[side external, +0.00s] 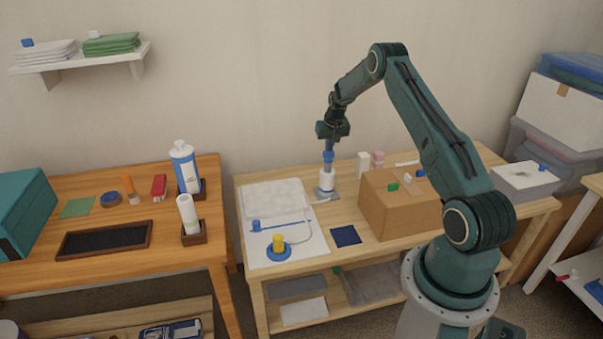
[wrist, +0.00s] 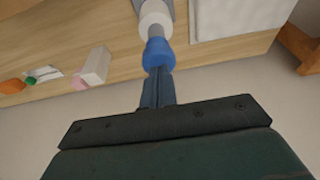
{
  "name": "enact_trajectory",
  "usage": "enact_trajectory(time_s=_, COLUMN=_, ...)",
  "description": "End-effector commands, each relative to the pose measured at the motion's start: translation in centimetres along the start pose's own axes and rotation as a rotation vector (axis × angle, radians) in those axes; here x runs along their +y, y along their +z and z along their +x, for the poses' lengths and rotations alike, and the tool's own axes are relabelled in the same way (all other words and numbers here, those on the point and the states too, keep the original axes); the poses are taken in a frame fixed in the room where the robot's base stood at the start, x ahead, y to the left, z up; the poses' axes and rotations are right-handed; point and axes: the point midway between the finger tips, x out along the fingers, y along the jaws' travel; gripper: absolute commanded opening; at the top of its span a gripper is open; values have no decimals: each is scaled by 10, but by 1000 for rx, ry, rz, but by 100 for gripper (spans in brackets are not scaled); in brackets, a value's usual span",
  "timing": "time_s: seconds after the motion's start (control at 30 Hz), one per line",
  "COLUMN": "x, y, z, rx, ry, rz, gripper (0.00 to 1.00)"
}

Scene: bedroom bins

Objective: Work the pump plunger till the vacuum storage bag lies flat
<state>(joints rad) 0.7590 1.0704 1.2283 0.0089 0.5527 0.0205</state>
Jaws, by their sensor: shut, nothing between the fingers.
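The pump (side external: 326,180) stands upright on a grey base on the light wooden bench, with a white body and a blue plunger knob (side external: 328,157) on top. My gripper (side external: 329,149) points down right above the knob, its fingers closed with nothing between them. In the wrist view the closed fingertips (wrist: 157,78) meet or nearly meet the blue knob (wrist: 158,54); contact is unclear. A short grey rod shows between knob and white body (wrist: 155,16). The vacuum storage bag (side external: 270,199) lies left of the pump, its far part looking padded. A hose runs near a yellow-topped blue fitting (side external: 278,246).
A cardboard box (side external: 392,208) with small items on top stands right of the pump. White and pink containers (side external: 363,163) stand behind it. A dark blue cloth square (side external: 346,236) lies in front. An orange-brown table (side external: 200,255) with bottles is at left.

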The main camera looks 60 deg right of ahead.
Motion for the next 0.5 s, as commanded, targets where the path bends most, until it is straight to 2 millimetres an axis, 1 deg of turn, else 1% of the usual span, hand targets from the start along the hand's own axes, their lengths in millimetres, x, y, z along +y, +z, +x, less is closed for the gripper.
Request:
enact_trajectory(time_s=0.03, x=0, y=4, z=10, rx=-6, ry=0, rz=0, gripper=0)
enact_trajectory(time_s=0.1, x=0, y=7, z=19, rx=-5, ry=0, rz=0, gripper=0)
enact_trajectory(time_s=0.2, x=0, y=10, z=26, rx=-5, ry=0, rz=0, gripper=0)
enact_trajectory(time_s=0.5, x=0, y=10, z=28, rx=-3, ry=0, rz=0, gripper=0)
